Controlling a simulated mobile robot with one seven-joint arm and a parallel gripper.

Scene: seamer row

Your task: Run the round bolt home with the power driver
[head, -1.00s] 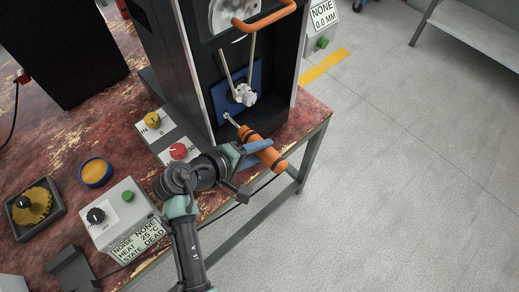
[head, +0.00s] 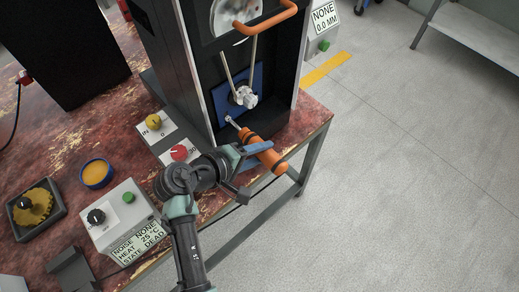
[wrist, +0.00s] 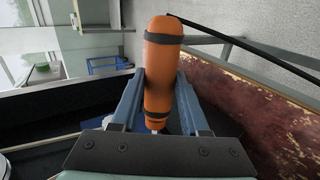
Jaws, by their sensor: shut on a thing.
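The power driver has an orange handle with black bands (head: 264,151). My gripper (head: 250,165) is shut on this handle at the machine's open front. The handle also fills the middle of the wrist view (wrist: 160,75), between the two blue fingers. The driver's thin shaft points up and left to a small pale round head (head: 228,118) at the lower part of a blue plate (head: 236,103). This head looks like the round bolt, but it is too small to tell whether the tip is seated on it.
A pale metal fitting with two rods (head: 245,96) sits just above the bolt. An orange curved handle (head: 268,22) is higher up. A red knob (head: 179,153) and a yellow knob (head: 153,121) stand left of the machine.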

